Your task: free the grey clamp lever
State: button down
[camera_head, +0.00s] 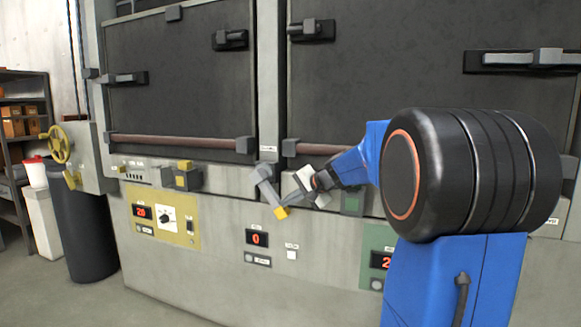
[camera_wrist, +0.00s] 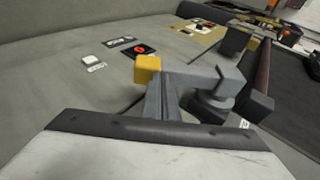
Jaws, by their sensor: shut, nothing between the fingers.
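The grey clamp lever (camera_head: 265,186) is on the oven front between the two dark doors, slanting down to the right to a yellow tip (camera_head: 281,212). In the wrist view the grey lever (camera_wrist: 205,74) runs from its dark pivot on the right to the yellow tip (camera_wrist: 148,66) on the left. My gripper (camera_head: 284,200) is shut and empty, just right of the lever near its yellow end. In the wrist view my gripper's fingers (camera_wrist: 163,92) stand close against the lever's near side by the tip. I cannot tell whether they touch it.
Another grey and yellow clamp (camera_head: 186,177) sits left, above a yellow panel (camera_head: 182,222) with a dial. A red display (camera_head: 257,239) and a white button (camera_head: 292,254) lie below the lever. A dark bin (camera_head: 85,222) and shelf stand at far left.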

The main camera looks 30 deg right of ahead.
jog(key=shift+w+a+f, duration=0.25)
jog(key=shift+f, duration=0.25)
jog(key=shift+w+a+f, duration=0.2)
jog(key=shift+w+f, duration=0.05)
jog(key=shift+f, duration=0.2)
jog(key=w+a+f, duration=0.2)
jog(key=f, duration=0.1)
jog(key=shift+w, duration=0.4)
jog(key=shift+w+a+f, duration=0.4)
jog(key=shift+w+a, duration=0.3)
jog(key=shift+w, duration=0.1)
send_near(277, 211)
jog(key=shift+a+v, duration=0.15)
jog(key=shift+v, duration=0.95)
jog(key=shift+a+v, duration=0.15)
jog(key=shift+v, duration=0.95)
jog(key=shift+a, duration=0.15)
